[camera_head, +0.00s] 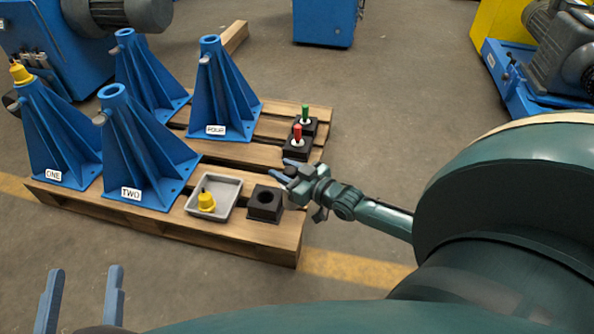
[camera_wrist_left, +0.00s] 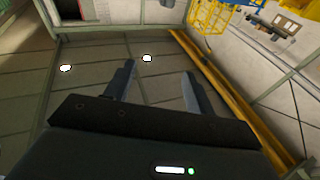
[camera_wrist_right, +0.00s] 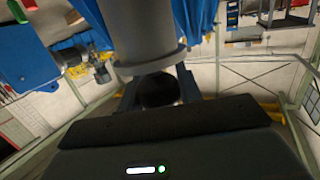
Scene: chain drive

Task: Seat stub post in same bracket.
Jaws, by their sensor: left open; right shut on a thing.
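My right gripper (camera_head: 288,172) is shut above the pallet, its fingers pointing left, close to the black block with a round hole (camera_head: 252,211). In the right wrist view its fingers (camera_wrist_right: 158,92) hold the dark round end of a grey flanged cylinder (camera_wrist_right: 148,28), which looks like the stub post. The post is hard to make out in the head view. Blue brackets marked ONE (camera_head: 55,140), TWO (camera_head: 140,155) and FOUR (camera_head: 220,100) stand on the pallet; another (camera_head: 145,80) is behind. ONE has a yellow plug on top. My left gripper (camera_head: 82,290) is open and empty, off the pallet.
A grey tray (camera_head: 228,187) with a yellow plug (camera_head: 206,202) lies beside the holed block. Green (camera_head: 305,113) and red (camera_head: 297,133) pegs stand in black blocks behind my right gripper. The pallet's front edge (camera_head: 200,243) is near.

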